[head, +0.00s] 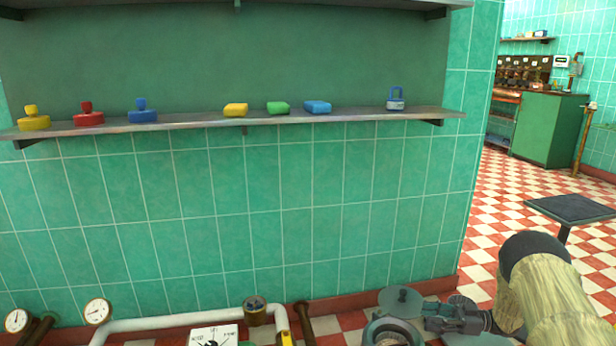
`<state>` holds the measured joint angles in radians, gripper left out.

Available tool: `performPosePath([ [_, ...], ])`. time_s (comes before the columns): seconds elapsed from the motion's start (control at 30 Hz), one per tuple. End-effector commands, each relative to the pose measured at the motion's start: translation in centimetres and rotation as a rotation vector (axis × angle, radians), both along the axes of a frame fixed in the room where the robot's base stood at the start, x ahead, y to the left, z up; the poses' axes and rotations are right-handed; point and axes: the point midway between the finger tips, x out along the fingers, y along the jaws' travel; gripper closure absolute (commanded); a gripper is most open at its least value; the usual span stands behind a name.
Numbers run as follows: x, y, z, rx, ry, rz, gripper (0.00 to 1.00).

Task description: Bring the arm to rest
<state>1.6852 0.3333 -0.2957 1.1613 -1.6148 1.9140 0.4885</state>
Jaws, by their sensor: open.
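My arm (548,298), with a pale tan sleeve and a dark rounded joint, is at the lower right. My gripper (440,320) appears to be the dark jointed piece left of it, low in the picture. It is open, and I see nothing held in it. Its fingers are hard to make out against the grey round parts beside it.
A wall shelf (200,122) holds yellow, red and blue knobbed pieces, three coloured blocks and a blue padlock-like piece (396,99). A white pipe (160,323) with gauges (97,312) runs along the bottom. A dark-topped stand (572,209) is at right; checkered floor behind it is open.

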Motion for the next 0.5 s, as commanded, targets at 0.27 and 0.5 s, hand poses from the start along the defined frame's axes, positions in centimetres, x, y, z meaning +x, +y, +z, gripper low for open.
performPosePath([
  [0.27, 0.5, 3.6, -3.0, 0.006, 0.035, -0.211, 0.56],
  [0.5, -1.0, 7.8, -8.7, -0.057, 0.168, -0.528, 0.56],
])
